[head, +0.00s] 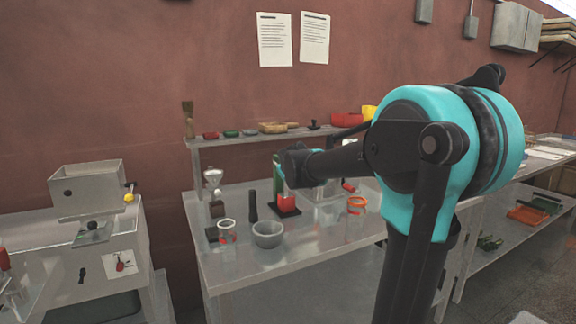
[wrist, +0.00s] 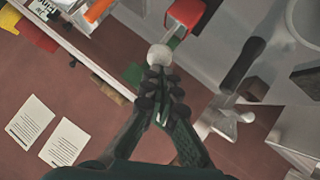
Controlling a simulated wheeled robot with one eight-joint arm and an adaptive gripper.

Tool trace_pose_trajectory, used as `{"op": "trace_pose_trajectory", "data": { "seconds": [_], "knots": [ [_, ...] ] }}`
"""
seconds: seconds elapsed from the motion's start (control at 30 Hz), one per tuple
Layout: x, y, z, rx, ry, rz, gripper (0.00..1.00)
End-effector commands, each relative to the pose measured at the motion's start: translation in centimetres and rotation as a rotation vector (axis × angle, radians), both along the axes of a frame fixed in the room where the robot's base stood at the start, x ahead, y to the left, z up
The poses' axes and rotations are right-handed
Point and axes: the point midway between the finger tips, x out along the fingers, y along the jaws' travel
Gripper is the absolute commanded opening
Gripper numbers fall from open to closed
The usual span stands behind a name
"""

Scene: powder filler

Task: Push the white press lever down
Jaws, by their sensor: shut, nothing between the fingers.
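The white press lever shows in the wrist view as a round white knob (wrist: 160,55), just beyond the fingertips of my gripper (wrist: 160,84). My gripper is shut and empty; knob and fingertips overlap in the picture, and I cannot tell whether they touch. A green and red press (head: 286,203) stands on the metal table in the head view, partly behind my arm. Its red part (wrist: 186,12) shows past the knob in the wrist view. In the head view I cannot make out the white knob or my fingertips.
A grey bowl (head: 268,236), a dark upright pestle-like tool (head: 253,206) and an orange-rimmed jar (head: 357,208) stand near the press. A shelf (head: 240,138) with small items runs behind it. A metal hopper machine (head: 88,190) stands at left. The table's front is mostly clear.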

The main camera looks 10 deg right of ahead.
Motion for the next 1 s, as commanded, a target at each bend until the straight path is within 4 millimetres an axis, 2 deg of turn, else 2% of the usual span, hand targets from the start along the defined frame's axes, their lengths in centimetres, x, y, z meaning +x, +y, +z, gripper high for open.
{"op": "trace_pose_trajectory", "data": {
  "seconds": [0.23,0.4,0.63,1.0],
  "knots": [
    [0.2,0.0,-3.0,0.046,-0.143,0.000,0.00],
    [0.5,0.1,-4.2,0.047,-0.143,0.000,0.00],
    [0.7,0.2,-5.1,0.046,-0.142,-0.001,0.00],
    [0.8,0.2,-5.3,0.045,-0.141,-0.001,0.00]
  ]
}}
